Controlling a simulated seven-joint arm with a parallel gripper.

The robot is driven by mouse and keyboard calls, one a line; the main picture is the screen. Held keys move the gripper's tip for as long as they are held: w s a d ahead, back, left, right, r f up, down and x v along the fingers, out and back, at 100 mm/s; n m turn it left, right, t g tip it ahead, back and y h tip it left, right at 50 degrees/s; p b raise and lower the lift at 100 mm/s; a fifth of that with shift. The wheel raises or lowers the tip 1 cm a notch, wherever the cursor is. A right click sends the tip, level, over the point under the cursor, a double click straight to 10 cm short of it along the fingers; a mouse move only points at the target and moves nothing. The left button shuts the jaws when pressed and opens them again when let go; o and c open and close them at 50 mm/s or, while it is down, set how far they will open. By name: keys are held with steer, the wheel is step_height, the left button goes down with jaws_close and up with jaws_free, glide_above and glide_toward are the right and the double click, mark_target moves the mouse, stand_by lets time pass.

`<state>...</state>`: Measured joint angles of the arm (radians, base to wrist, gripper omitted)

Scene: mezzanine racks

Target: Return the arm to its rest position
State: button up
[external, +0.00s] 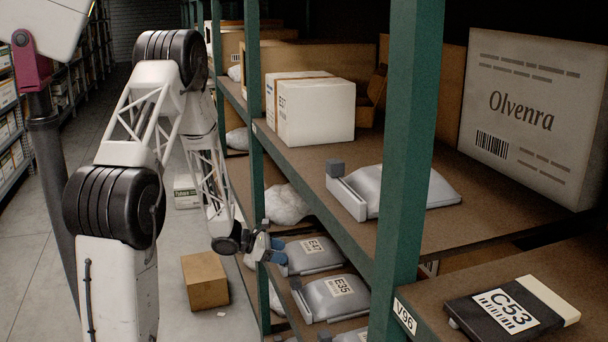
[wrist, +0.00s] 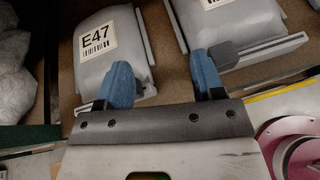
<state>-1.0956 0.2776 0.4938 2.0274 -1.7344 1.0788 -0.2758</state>
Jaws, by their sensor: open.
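My white lattice arm reaches down along the front of the rack in the external view. My gripper (external: 272,250), with blue fingers, is at the lower shelf, close to a grey bag labelled E47 (external: 312,256). In the wrist view my gripper (wrist: 163,78) is open, with its fingers apart and nothing held between them. The left finger overlaps the lower edge of the E47 bag (wrist: 112,45); I cannot tell whether they touch. The right finger is near the dark block and pale edge strip of another grey bag (wrist: 235,20).
A green rack post (external: 408,150) stands right of my gripper, and a thinner one (external: 254,130) close by it. The upper shelf (external: 470,215) is above, holding a white box (external: 315,112). A cardboard box (external: 205,280) sits on the aisle floor. The aisle (external: 110,100) behind looks mostly clear.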

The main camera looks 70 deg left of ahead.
steer(key=w+d+r+m+g+h, duration=0.2)
steer(key=d+r+m, duration=0.25)
steer(key=d, duration=0.75)
steer(key=w+d+r+m+g+h, duration=0.1)
steer(key=d+r+m+g+h, duration=0.25)
steer(key=d, duration=0.85)
steer(key=w+d+r+m+h, duration=0.2)
steer(key=d+r+m, duration=0.35)
steer(key=d, duration=0.65)
steer(key=s+d+r+m+g+y, duration=0.1)
steer(key=s+d+r+m+g, duration=0.25)
steer(key=s+d+m, duration=0.5)
steer(key=s+d+r+m+g, duration=0.3)
steer(key=s+d+r+m, duration=0.15)
steer(key=d, duration=0.65)
steer(key=s+a+r+m+y, duration=0.1)
steer(key=s+r+m+y, duration=0.2)
steer(key=r+y, duration=0.1)
steer(key=s+a+r+m+t+y, duration=0.1)
steer(key=s+r+m+y, duration=0.3)
steer(key=r, duration=0.3)
steer(key=shift+a, duration=0.25)
steer(key=shift+w, duration=0.1)
